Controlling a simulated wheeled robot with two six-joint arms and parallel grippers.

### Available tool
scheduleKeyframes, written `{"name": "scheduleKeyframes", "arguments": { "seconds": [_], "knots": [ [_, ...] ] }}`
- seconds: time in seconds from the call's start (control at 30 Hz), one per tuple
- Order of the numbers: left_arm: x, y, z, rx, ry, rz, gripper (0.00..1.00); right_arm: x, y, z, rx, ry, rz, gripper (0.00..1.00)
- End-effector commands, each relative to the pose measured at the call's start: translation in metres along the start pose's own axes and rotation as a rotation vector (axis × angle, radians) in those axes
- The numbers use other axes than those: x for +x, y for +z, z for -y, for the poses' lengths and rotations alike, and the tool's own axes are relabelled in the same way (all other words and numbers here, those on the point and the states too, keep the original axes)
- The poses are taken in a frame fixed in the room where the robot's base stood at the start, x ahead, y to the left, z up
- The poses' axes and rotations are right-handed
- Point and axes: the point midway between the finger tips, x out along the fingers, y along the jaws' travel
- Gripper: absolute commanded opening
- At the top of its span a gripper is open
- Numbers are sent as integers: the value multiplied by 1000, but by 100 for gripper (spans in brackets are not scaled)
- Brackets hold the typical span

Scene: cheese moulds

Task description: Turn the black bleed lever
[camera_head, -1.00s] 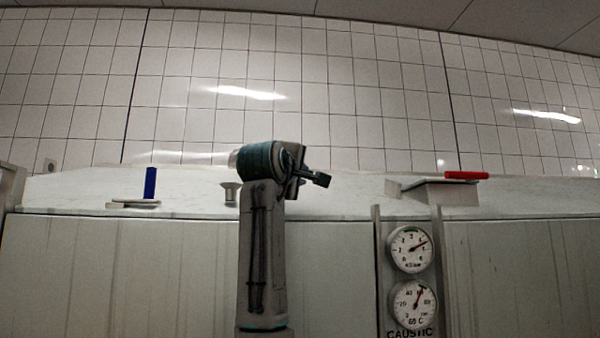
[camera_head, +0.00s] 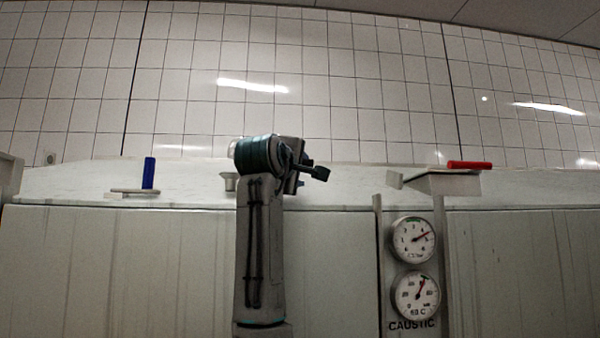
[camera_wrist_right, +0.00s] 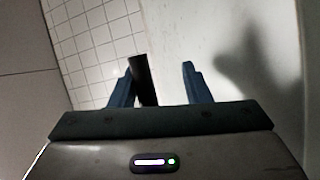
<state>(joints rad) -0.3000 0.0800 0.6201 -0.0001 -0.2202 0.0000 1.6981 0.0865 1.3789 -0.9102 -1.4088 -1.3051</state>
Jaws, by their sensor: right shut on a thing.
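The black bleed lever (camera_wrist_right: 145,80) shows in the right wrist view as a dark bar between the fingers of my right gripper (camera_wrist_right: 160,70), against the left finger. The gripper is shut on it, though a gap shows between the lever and the right finger. In the head view my right arm rises at the middle and its wrist covers what lies behind it. A small dark piece sticks out to the right of the wrist; I cannot tell whether it is the lever. My left gripper is not in view.
A blue upright handle (camera_head: 149,172) stands on the pale ledge at the left. A red handle (camera_head: 469,165) lies flat on a grey block at the right. Two round gauges, an upper one (camera_head: 413,239) and a lower one (camera_head: 415,295), sit above a CAUSTIC label. A tiled wall is behind.

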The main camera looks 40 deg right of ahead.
Motion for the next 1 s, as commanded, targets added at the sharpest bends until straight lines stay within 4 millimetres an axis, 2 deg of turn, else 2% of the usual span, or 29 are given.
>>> {"name": "scheduleKeyframes", "arguments": {
  "seconds": [1.0],
  "knots": [
    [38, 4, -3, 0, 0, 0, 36, -73, 2, 7, 2, -2, -3, 38]
  ]
}}
